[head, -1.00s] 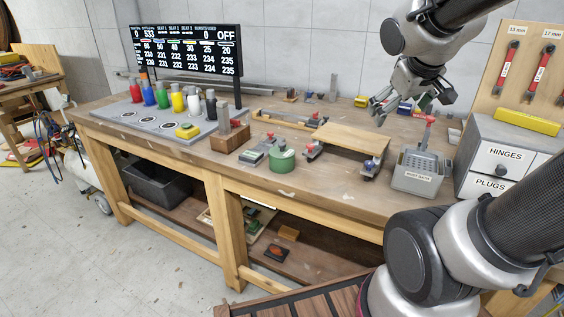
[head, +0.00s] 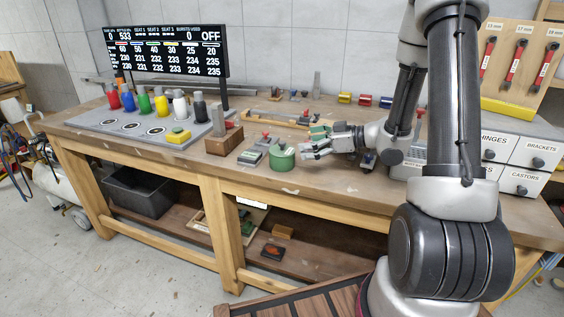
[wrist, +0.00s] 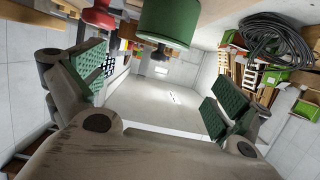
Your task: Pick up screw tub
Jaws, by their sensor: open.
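The screw tub appears to be the round green tub (head: 282,157), standing upright near the front edge of the bench. My gripper (head: 314,144) is open just to its right, low over the bench, with its fingers toward the tub. In the wrist view the green tub (wrist: 170,20) is at the top middle, ahead of my open gripper (wrist: 158,90) and not between its green-padded fingers. Nothing is held. Whether a fingertip touches the tub I cannot tell.
A red-handled clamp (wrist: 98,15) is near the left finger. Drawers (head: 525,150) stand at the right. My arm hides the bench's right part.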

